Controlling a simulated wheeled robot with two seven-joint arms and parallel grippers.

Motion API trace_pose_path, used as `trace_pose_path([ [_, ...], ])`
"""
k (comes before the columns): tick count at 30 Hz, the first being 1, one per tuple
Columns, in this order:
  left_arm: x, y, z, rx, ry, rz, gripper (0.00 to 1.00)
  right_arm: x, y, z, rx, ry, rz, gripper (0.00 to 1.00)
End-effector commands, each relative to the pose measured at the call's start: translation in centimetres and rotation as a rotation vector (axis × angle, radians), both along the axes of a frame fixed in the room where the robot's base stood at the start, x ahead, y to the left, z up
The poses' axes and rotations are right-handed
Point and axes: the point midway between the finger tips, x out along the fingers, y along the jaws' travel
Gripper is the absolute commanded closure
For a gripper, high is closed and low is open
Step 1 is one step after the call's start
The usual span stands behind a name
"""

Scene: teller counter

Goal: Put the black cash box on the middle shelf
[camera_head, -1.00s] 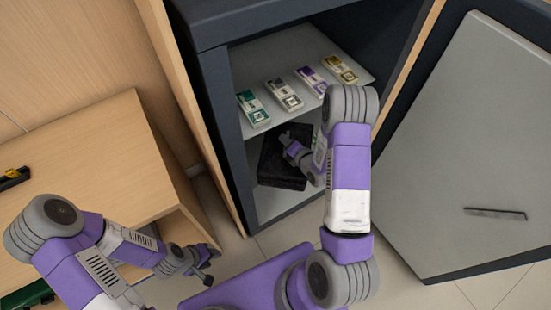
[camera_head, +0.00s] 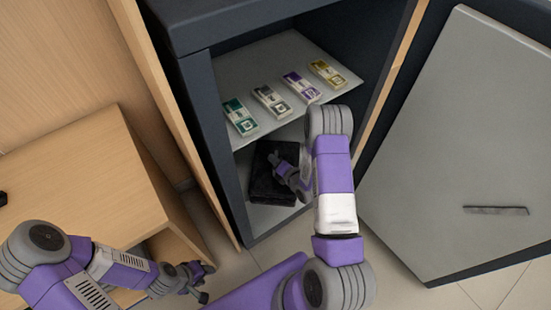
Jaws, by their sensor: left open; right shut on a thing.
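The black cash box (camera_head: 264,185) is inside the open dark safe, below the shelf that holds the banknote bundles. My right gripper (camera_head: 275,163) reaches into the safe and is shut on the cash box; my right arm and the gripper hide part of it. I cannot tell whether the box rests on the surface below it. The grey shelf (camera_head: 281,47) above it carries several banknote bundles in a row. My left gripper (camera_head: 205,283) is open and empty, low beside the wooden desk, away from the safe.
The safe door (camera_head: 460,140) stands wide open on the right, with a dark handle. A wooden desk (camera_head: 75,165) is at the left. The green (camera_head: 240,117), grey (camera_head: 271,101), purple (camera_head: 301,87) and yellow (camera_head: 327,73) bundles lie just above the box.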

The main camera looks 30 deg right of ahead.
Motion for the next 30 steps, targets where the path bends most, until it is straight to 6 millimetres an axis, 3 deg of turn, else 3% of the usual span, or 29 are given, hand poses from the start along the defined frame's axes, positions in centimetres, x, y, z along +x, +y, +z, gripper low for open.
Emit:
trace_pose_path([
  [3, 0.01, 0.00, -0.55, 0.000, 0.000, 0.000, 0.57, 0.25, 0.06, -0.86, 0.000, -0.013, 0.002, 1.00],
  [13, 0.01, 0.00, -0.53, 0.000, 0.000, 0.000, 0.57, 0.26, 0.04, -0.92, -0.001, -0.013, 0.002, 1.00],
  [14, 0.01, 0.00, -0.55, 0.000, 0.000, 0.000, 0.57, 0.00, 0.04, -1.33, 0.000, 0.000, 0.001, 0.82],
  [19, 0.01, 0.00, -0.51, 0.000, 0.000, 0.000, 0.57, 0.00, 0.04, -1.26, 0.001, 0.001, 0.000, 0.58],
  [30, 0.01, 0.00, -0.23, 0.000, 0.000, 0.000, 0.57, -0.54, -0.01, -0.90, 0.001, 0.002, 0.000, 0.58],
])
